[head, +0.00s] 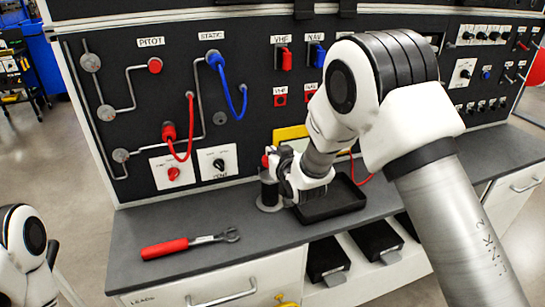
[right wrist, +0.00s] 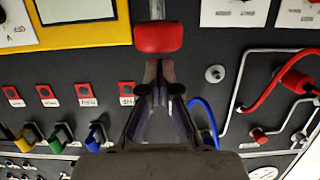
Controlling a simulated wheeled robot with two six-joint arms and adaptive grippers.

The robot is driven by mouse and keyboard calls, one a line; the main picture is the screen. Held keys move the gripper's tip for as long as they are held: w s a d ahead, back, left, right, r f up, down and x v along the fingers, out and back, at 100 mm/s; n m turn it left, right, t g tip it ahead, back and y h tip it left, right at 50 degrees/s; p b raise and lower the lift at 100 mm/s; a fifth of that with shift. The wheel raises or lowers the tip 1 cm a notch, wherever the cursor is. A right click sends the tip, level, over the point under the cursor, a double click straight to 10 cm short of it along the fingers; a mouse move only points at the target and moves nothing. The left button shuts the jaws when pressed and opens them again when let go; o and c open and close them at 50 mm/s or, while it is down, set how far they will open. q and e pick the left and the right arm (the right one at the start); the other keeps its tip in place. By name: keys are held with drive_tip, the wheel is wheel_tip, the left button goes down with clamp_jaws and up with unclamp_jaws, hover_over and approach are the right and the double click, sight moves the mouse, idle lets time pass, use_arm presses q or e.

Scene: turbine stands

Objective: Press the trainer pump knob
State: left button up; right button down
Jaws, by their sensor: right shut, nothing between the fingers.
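The trainer pump stands on the bench as a dark cylinder (head: 269,190) on a round base, with a red knob (head: 266,161) at its top. In the right wrist view the red knob (right wrist: 158,37) sits on a metal rod, just beyond my fingertips. My right gripper (head: 272,165) is beside the pump's top, partly covering it; its fingers (right wrist: 158,68) are shut and empty, pointing at the knob. Whether they touch it I cannot tell. Only part of my left arm shows at the lower left of the head view; its gripper is out of view.
A red-handled wrench (head: 190,243) lies on the bench at the front left. A black tray (head: 335,203) is right of the pump, partly behind my arm. The panel (head: 250,60) with knobs, hoses and switches rises behind. The bench's left part is mostly clear.

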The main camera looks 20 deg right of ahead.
drive_tip(key=b+v, duration=0.1)
drive_tip(key=v, duration=0.9)
idle(1.1)
drive_tip(key=s+f+g, duration=0.1)
drive_tip(key=f, duration=0.3)
drive_tip(key=s+f+g+p, duration=0.1)
drive_tip(key=f, duration=0.3)
drive_tip(key=s+d+f+g, duration=0.1)
drive_tip(key=s+f, duration=0.1)
drive_tip(key=f, duration=0.3)
drive_tip(key=shift+s+m, duration=0.1)
drive_tip(key=shift+m, duration=0.2)
drive_tip(key=s+d+f+g+p, duration=0.2)
drive_tip(key=s+f+g, duration=0.2)
drive_tip(key=s+f, duration=0.7)
drive_tip(key=s+f+g, duration=0.4)
drive_tip(key=s, duration=0.6)
drive_tip(key=s+f+g, duration=0.4)
drive_tip(key=s+f, duration=0.1)
drive_tip(key=s, duration=0.6)
drive_tip(key=shift+d+f, duration=0.2)
